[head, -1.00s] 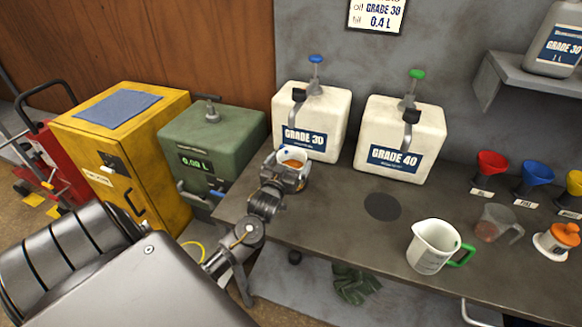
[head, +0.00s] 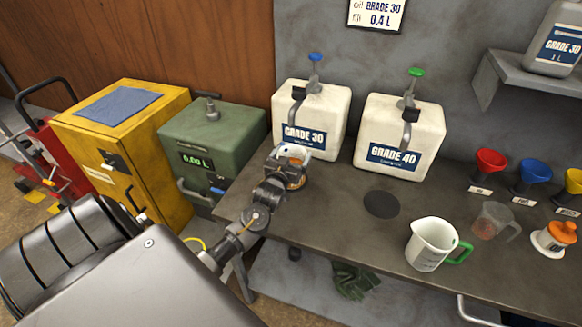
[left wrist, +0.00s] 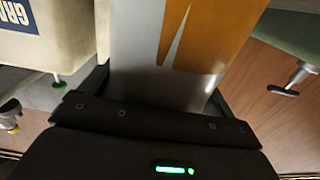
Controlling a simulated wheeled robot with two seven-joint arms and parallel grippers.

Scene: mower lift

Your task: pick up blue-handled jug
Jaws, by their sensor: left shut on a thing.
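A pale jug (head: 295,151) with orange-brown liquid inside stands out in front of the GRADE 30 container (head: 311,118). My left gripper (head: 291,168) is shut on it from the near side and covers much of its body. I see no blue handle on it; that side is hidden. In the left wrist view the jug (left wrist: 135,45) fills the space between the fingers, with the orange liquid showing through its wall. I cannot tell whether its base touches the bench. My right gripper is not in view.
A green-handled jug (head: 429,247) stands on the bench (head: 335,215), with a dark round patch (head: 381,204) behind it. The GRADE 40 container (head: 400,135), a green box (head: 212,140) and a yellow cabinet (head: 130,150) stand around. Funnels and a small clear jug (head: 493,222) are at right.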

